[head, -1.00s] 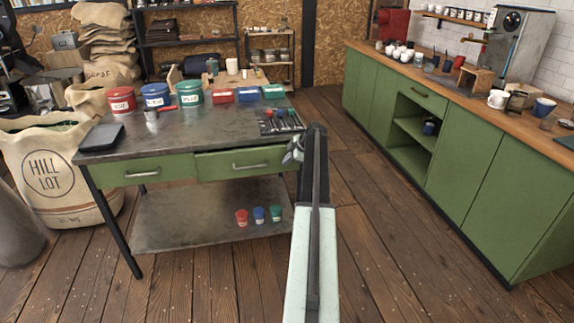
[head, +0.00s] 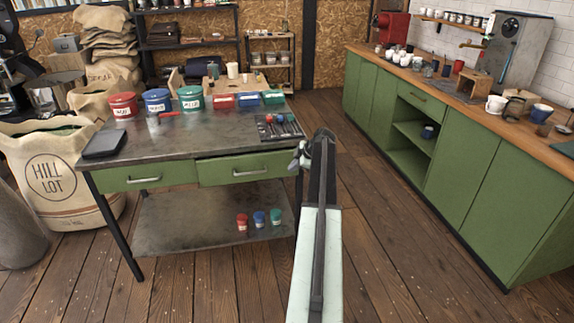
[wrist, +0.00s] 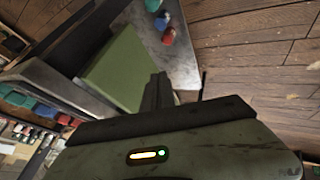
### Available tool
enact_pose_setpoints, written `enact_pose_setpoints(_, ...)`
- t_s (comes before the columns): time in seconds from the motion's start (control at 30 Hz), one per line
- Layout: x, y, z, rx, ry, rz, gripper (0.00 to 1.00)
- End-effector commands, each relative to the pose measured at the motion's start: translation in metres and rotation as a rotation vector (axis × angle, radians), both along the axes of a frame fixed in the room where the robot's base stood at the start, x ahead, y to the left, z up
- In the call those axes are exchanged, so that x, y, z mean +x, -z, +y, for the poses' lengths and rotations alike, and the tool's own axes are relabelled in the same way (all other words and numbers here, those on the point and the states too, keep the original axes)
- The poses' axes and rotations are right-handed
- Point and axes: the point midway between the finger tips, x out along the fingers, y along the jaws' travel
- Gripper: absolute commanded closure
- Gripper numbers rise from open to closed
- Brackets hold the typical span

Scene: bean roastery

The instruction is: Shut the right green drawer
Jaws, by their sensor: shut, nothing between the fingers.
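My gripper (head: 300,157) is at the right end of the right drawer's front, shut and empty. Whether it touches the drawer is unclear. In the wrist view, my dark fingers (wrist: 158,90) point toward a green panel (wrist: 115,68), which appears to be the drawer front, and lie just beside its edge.
The workbench top (head: 200,140) holds tins, coloured boxes and a dark tool tray (head: 280,127). A green counter (head: 460,175) stands at the right. Bare wooden floor (head: 375,240) lies between them.

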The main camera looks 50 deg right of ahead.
Motion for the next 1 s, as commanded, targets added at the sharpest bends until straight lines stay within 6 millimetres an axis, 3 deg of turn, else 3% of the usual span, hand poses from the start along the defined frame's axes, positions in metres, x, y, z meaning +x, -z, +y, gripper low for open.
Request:
enact_pose_setpoints(0.03, -0.01, -0.025, 0.002, 0.001, 0.002, 0.0, 1.0)
enact_pose_setpoints(0.2, -0.03, -0.048, 0.002, 0.001, 0.0, -0.001, 1.0)
enact_pose_setpoints(0.43, -0.033, -0.049, -0.002, -0.002, 0.019, -0.007, 1.0)
enact_pose_setpoints(0.53, -0.037, -0.049, -0.03, -0.093, 0.104, 0.0, 1.0)
enact_pose_setpoints(0.63, -0.067, -0.054, -0.076, -0.329, 0.226, 0.072, 1.0)
enact_pose_setpoints(0.7, -0.094, -0.07, -0.105, -0.545, 0.287, 0.128, 1.0)
enact_pose_setpoints(0.8, -0.126, -0.094, -0.132, -0.887, 0.311, 0.192, 1.0)
enact_pose_setpoints(0.9, -0.138, -0.119, -0.131, -1.251, 0.235, 0.229, 1.0)
enact_pose_setpoints(1.0, -0.127, -0.127, -0.098, -1.591, 0.048, 0.242, 1.0)
